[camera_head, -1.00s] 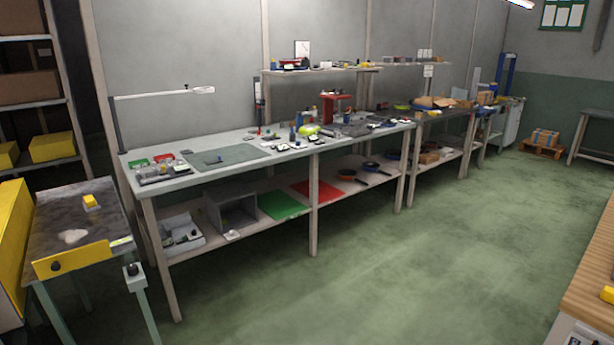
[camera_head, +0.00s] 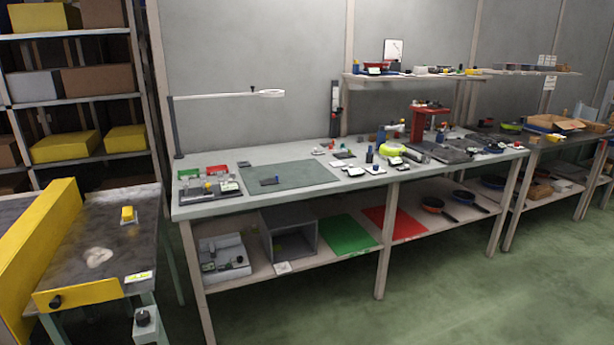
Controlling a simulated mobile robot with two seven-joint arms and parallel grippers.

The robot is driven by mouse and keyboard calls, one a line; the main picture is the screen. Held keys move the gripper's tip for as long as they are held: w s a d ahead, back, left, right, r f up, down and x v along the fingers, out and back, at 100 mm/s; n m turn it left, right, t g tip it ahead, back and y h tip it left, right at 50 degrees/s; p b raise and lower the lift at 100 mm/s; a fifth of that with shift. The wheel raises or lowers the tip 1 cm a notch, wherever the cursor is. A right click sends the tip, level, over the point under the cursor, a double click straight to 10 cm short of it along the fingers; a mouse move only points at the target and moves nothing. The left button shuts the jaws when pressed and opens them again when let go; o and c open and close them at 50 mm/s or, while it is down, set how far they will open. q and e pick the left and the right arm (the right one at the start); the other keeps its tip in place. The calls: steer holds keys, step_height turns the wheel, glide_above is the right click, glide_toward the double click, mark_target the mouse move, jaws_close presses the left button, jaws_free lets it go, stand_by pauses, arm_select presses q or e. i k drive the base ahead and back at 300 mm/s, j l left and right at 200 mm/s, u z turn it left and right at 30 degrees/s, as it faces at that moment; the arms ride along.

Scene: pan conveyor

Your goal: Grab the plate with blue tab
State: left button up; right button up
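Another small plate with a yellow tab (camera_head: 128,215) sits on the dark top of the conveyor table at the left. Neither of my grippers is in view.
The workbench (camera_head: 230,207) runs along the wall. A grey fixture (camera_head: 210,188), a red bin (camera_head: 217,165) and a green bin (camera_head: 188,174) stand left of the mat; several small parts lie right of it. A lamp arm (camera_head: 225,95) hangs above. Green floor in front is clear.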

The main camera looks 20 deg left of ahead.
mark_target(274, 182)
steer(key=i+u, duration=0.2)
steer(key=i, duration=0.35)
steer(key=i+l+u, duration=0.15)
steer(key=i, duration=0.4)
steer(key=i+l+u, duration=0.2)
steer(key=i+u, duration=0.25)
steer(key=i+l+u, duration=0.7)
steer(key=u, duration=0.25)
steer(key=k+l, duration=0.05)
steer(key=l, duration=0.05)
